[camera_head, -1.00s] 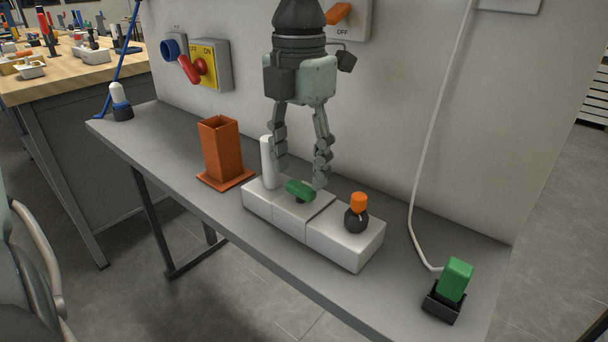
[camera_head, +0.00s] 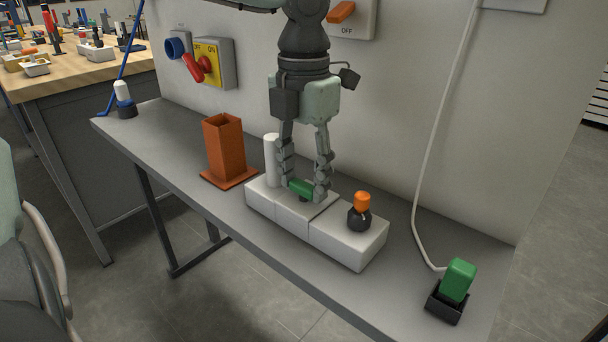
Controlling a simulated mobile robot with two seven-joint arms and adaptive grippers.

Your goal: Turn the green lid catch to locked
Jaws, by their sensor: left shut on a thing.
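The green lid catch (camera_head: 301,187) sits on top of a white box (camera_head: 343,237) on the grey bench. My left gripper (camera_head: 304,192) points straight down over the box, its two fingers on either side of the catch and shut on it. The fingers hide the ends of the catch, and no lock marking can be made out. My right gripper is not in view.
A white cylinder (camera_head: 271,160) stands close behind the catch, left of my gripper. A black knob with an orange top (camera_head: 360,204) is on the box's right part. An orange square tube (camera_head: 225,147) stands to the left. A green block (camera_head: 458,280) sits in a black holder at the right.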

